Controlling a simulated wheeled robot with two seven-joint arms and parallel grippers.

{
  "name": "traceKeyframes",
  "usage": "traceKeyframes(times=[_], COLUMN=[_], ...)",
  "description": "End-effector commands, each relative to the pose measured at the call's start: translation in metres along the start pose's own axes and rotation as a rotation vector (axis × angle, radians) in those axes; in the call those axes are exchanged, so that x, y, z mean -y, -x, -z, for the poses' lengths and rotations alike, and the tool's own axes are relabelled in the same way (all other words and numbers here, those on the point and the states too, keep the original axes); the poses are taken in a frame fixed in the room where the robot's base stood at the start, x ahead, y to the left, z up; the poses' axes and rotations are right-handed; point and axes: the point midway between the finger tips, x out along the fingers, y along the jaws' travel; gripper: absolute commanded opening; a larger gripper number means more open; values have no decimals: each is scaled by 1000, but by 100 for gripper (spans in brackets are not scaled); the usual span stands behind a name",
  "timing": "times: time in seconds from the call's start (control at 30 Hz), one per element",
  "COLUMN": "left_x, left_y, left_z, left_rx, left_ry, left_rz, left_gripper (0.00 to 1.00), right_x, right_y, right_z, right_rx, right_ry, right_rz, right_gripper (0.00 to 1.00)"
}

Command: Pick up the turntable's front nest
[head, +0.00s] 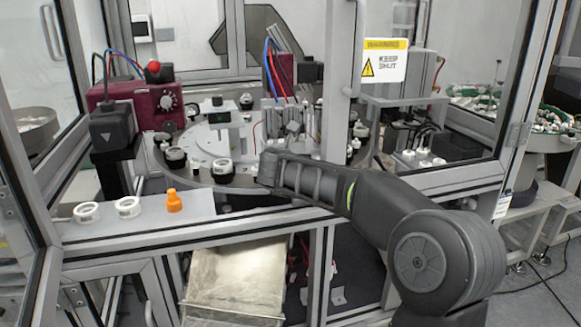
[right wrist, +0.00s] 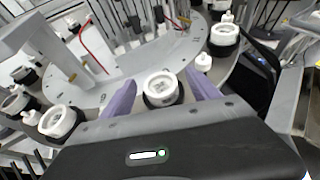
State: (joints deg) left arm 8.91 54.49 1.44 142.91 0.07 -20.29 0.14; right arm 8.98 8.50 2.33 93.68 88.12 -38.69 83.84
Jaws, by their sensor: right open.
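The turntable (head: 215,182) is a round grey disc that carries several nests around its rim, each a white ring cup on a black base. In the right wrist view one nest (right wrist: 162,88) stands upright on the rim of the turntable (right wrist: 140,68). My right gripper (right wrist: 160,92) is open, with one purple finger on each side of that nest. I cannot tell whether the fingers touch it. In the head view my right gripper (head: 268,168) is at the turntable's front edge, its fingers hidden. My left gripper is not in view.
Another nest (head: 222,170) stands left of my gripper. Two white rings (head: 128,207) and an orange bottle-shaped piece (head: 174,200) rest on the front ledge (head: 195,208). A grey frame post (head: 340,60) rises near my right arm. Further nests (right wrist: 60,122) flank the gripper.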

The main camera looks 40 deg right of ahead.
Motion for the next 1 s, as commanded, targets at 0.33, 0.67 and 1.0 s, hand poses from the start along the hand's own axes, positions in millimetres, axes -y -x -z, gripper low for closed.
traceKeyframes(times=[0.33,0.67,1.0], left_x=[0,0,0], left_y=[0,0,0], left_z=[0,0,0], left_rx=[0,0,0], left_ry=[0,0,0], left_rz=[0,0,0], left_gripper=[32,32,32], right_x=[0,0,0], right_y=[0,0,0], right_z=[0,0,0], right_rx=[0,0,0], right_ry=[0,0,0], right_rz=[0,0,0], right_gripper=[69,42,14])
